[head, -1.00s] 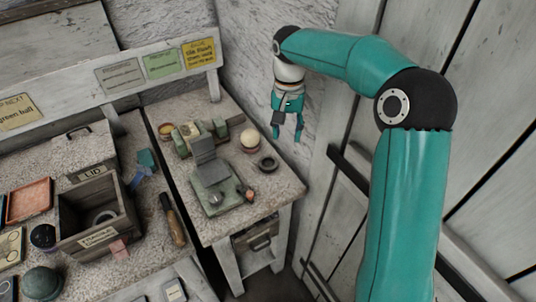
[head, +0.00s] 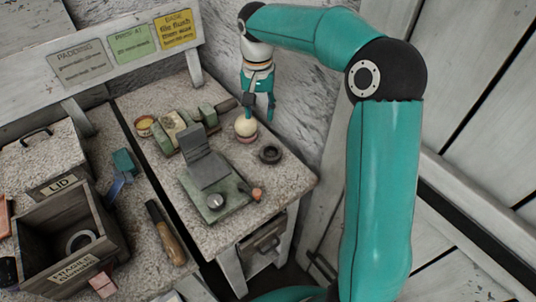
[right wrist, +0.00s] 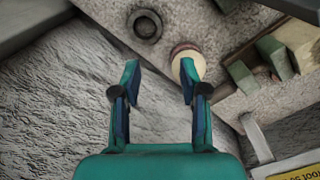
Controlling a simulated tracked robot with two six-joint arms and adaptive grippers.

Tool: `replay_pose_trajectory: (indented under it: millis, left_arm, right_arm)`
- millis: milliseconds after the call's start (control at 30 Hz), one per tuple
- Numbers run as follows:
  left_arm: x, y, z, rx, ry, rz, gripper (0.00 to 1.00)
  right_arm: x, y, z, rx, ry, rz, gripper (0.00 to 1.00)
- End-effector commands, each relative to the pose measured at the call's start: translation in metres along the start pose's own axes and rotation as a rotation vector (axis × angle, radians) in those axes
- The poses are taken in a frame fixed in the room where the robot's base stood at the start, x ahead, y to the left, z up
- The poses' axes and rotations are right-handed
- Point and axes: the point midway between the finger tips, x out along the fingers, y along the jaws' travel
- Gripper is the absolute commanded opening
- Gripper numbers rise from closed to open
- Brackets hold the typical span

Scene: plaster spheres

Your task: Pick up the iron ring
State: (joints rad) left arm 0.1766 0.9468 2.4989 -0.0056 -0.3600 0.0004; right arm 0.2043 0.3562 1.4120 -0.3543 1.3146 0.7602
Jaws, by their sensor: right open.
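A dark ring (head: 270,160), which looks like the iron ring, lies flat on the right-hand bench. It also shows near the top of the right wrist view (right wrist: 132,28). My right gripper (head: 259,108) is open and empty, pointing down beside a cream sphere (head: 246,127) at the bench's back right. In the right wrist view the gripper's fingers (right wrist: 159,80) are spread, with the ring beyond them and slightly left. The sphere (right wrist: 187,64) sits just beyond the right fingertip; I cannot tell whether they touch. My left gripper is out of view.
A grey-green device (head: 215,183) with an upright plate stands left of the ring. Small green blocks (head: 206,114) stand behind it. An open wooden crate (head: 108,243) on the left bench holds a paler ring (head: 80,241). A wall rises close behind the right-hand bench.

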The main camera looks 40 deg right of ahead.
Motion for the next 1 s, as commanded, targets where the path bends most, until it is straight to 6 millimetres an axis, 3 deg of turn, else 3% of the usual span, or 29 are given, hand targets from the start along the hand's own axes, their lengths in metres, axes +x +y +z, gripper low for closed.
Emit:
replay_pose_trajectory:
  millis: [400, 767, 1000]
  left_arm:
    - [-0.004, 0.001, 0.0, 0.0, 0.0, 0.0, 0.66]
    - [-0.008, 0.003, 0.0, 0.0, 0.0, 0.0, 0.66]
    - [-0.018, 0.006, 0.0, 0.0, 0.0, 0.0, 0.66]
  right_arm:
    - [0.084, 0.007, -0.001, 0.013, -0.005, 0.004, 0.43]
    - [0.111, 0.007, -0.003, 0.013, -0.003, 0.003, 0.43]
    - [0.144, 0.004, -0.005, 0.013, -0.004, 0.003, 0.43]
